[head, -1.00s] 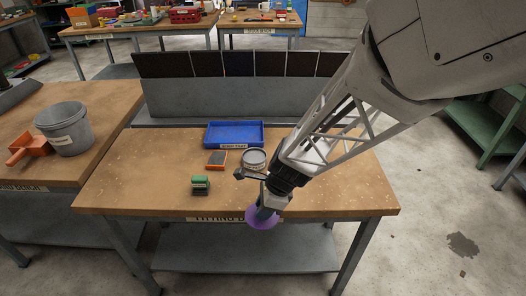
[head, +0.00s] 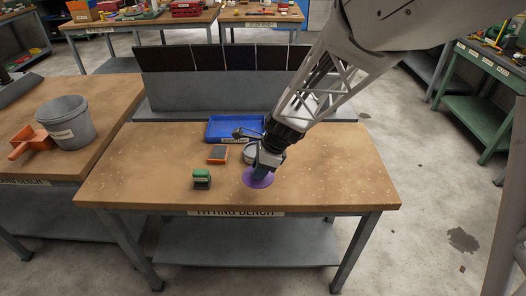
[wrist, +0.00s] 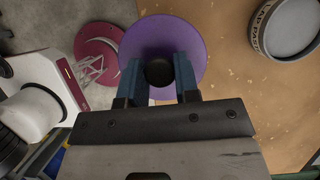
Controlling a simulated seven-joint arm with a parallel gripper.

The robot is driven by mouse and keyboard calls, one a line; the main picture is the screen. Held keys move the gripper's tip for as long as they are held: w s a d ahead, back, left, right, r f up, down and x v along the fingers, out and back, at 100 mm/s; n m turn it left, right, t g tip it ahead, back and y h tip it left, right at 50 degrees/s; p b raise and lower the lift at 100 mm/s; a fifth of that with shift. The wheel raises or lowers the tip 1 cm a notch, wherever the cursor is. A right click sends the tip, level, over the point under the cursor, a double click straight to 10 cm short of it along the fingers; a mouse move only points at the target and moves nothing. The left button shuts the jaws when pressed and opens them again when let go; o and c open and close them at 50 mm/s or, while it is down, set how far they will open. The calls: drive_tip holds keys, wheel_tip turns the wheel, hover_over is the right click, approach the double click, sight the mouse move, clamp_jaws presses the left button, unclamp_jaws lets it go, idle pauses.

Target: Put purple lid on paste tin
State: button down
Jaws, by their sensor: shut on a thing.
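The purple lid (head: 258,179) is a round disc with a dark knob in the middle (wrist: 159,73). My gripper (head: 263,170) is shut on this knob, with a blue finger on each side in the wrist view (wrist: 158,78). The lid is over the front part of the fitting bench; its height above the top is hard to tell. The paste tin (head: 249,155) is a grey round tin just behind the gripper, partly hidden by it. In the wrist view the tin (wrist: 292,28) stands at the upper right, its top uncovered and apart from the lid.
A blue tray (head: 222,130) lies behind the tin. An orange-edged block (head: 217,154) and a green-topped stamp-like block (head: 202,179) are to its left. The bench top (head: 340,165) is clear on the right.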

drive_tip(key=w+r, duration=0.2)
drive_tip(key=w, duration=0.7)
drive_tip(key=w+a+r, duration=0.1)
drive_tip(key=w+r, duration=0.2)
drive_tip(key=w, duration=0.6)
drive_tip(key=shift+a+r, duration=0.15)
drive_tip(key=shift+r, duration=0.15)
drive_tip(key=shift+f, duration=0.15)
drive_tip(key=shift+f, duration=3.75)
drive_tip(key=shift+f, duration=1.1)
drive_tip(key=c, duration=1.2)
unclamp_jaws()
drive_tip(key=shift+o, duration=0.2)
drive_tip(key=o, duration=0.6)
drive_tip(key=shift+c, duration=0.2)
